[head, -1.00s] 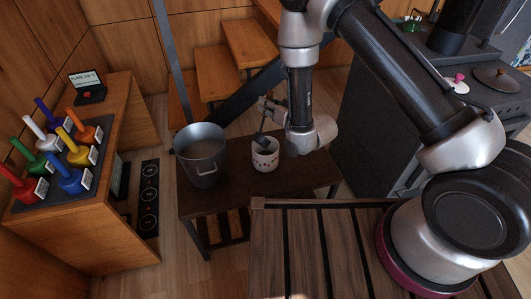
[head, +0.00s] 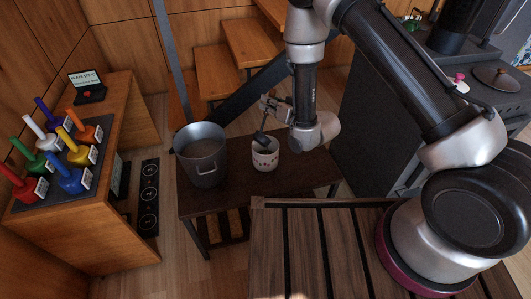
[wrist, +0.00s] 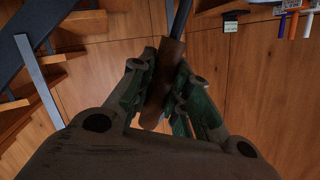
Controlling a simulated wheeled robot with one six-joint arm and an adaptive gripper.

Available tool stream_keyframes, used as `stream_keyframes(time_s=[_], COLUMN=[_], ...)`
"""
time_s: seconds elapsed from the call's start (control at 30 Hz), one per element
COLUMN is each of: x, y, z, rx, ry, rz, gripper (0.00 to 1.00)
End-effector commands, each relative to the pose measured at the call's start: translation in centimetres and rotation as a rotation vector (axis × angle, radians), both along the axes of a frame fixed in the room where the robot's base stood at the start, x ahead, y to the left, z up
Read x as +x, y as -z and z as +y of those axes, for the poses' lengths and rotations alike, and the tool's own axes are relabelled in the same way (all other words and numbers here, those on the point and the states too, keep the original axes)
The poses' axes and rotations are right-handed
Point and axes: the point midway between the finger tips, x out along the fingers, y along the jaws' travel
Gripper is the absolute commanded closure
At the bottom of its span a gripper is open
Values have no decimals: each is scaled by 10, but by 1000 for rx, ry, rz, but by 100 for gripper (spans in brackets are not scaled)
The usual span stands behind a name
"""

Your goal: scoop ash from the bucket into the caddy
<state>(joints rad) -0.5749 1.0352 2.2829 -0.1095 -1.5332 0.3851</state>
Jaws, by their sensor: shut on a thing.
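The grey metal bucket (head: 205,172) stands on the left of the dark bench, with grey matter inside. The caddy (head: 265,160), a small pale pot with a dark pattern, stands just right of it. My gripper (head: 272,106) is shut on the scoop's handle, above and slightly behind the caddy. The dark scoop (head: 261,137) hangs tilted down at the caddy's mouth; whether its head touches the rim or holds ash I cannot tell. The wrist view shows the fingers around the brown wooden handle (wrist: 162,80); the scoop head is outside that view.
The dark bench (head: 232,180) has free room around the caddy. A slatted wooden table (head: 305,250) is in front. On the left, a wooden desk (head: 120,170) carries several coloured-handled tools and a small sign (head: 86,84). A dark stove (head: 385,125) stands at the right.

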Motion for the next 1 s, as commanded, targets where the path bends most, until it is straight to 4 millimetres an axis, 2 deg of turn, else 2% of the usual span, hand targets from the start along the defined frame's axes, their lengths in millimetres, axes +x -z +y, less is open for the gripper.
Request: stream_keyframes(time_s=[1.0], x=[8], y=[0], z=[-7], rx=[46], ry=[0], rz=[46], gripper=[100])
